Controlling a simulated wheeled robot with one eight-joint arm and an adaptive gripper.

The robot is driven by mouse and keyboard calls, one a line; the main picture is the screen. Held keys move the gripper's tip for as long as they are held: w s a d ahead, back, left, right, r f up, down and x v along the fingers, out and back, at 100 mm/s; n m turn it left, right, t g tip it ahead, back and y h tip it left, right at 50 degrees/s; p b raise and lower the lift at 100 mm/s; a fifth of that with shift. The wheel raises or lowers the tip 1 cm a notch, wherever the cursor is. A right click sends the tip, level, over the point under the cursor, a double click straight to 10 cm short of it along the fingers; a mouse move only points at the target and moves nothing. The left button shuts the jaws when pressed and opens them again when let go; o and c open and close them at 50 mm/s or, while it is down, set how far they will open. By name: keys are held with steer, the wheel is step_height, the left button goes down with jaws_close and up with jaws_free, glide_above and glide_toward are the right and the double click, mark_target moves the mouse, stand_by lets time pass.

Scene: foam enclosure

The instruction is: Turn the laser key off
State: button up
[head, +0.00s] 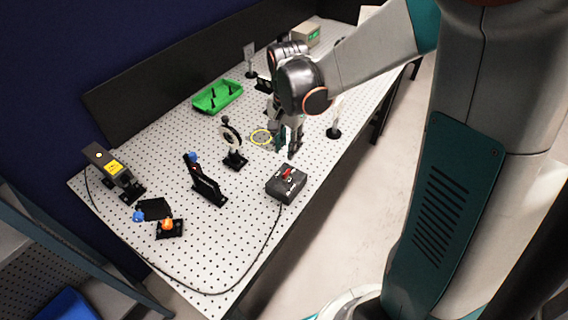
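The laser key box (287,186) is a small dark box near the front edge of the perforated table, with a red key or switch (288,174) on its top. A black cable runs from it along the table edge towards the laser (111,167), a dark housing with a yellow label at the left end. My gripper (288,149) points down above the table, just behind the box and apart from it. Its two fingers look spread with a gap between them, and I see nothing held. The key's exact angle is too small to tell.
The perforated table (235,258) carries a ring-shaped optic mount (232,141), a black mount with a blue knob (205,183), an orange-topped part (168,225), a green tray (217,96) and a post (334,123). Dark panels stand behind.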

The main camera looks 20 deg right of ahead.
mark_target(287, 171)
step_height(287, 171, down, 11)
steer(key=shift+f+b, duration=0.1)
steer(key=shift+b, duration=1)
jaws_close()
